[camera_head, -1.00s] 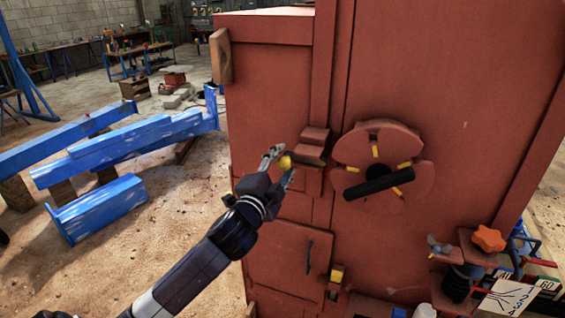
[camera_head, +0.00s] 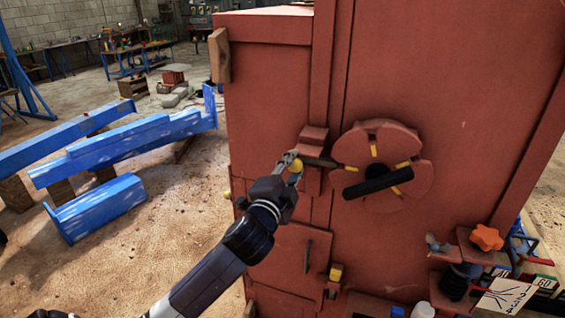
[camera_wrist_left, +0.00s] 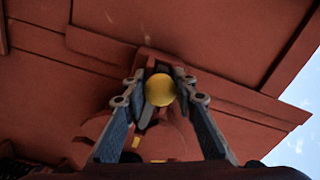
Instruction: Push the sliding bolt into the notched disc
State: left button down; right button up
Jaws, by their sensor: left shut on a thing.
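The sliding bolt (camera_head: 321,162) is a dark bar with a yellow ball knob (camera_head: 296,167), lying roughly level through a red bracket (camera_head: 312,137) on the red machine. Its right end is close to the left edge of the red notched disc (camera_head: 412,184); I cannot tell whether it is inside the notch. The disc has yellow marks and a black handle (camera_head: 378,182) across it. My left gripper (camera_head: 291,168) is shut on the knob. In the left wrist view the knob (camera_wrist_left: 160,89) sits between the two fingers. My right gripper is not in view.
The red machine body (camera_head: 460,100) fills the middle and right. A shelf at lower right carries an orange knob (camera_head: 486,238) and other small parts. Blue beams (camera_head: 98,208) lie on the floor to the left. The floor between them and the machine is clear.

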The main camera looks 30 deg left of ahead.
pick_arm(q)
jog(key=shift+w+d, duration=0.1)
jog(key=shift+d, duration=0.55)
jog(key=shift+f, duration=0.1)
jog(key=shift+a, duration=0.1)
jog(key=c, duration=1.9)
grip_release()
jog(key=shift+c, duration=0.2)
jog(key=o, duration=0.4)
jog(key=shift+w+d, duration=0.1)
jog(key=shift+d, duration=0.1)
jog(key=shift+a, duration=0.1)
jog(key=shift+s, duration=0.25)
jog(key=v, duration=1.1)
jog(key=shift+s, duration=0.3)
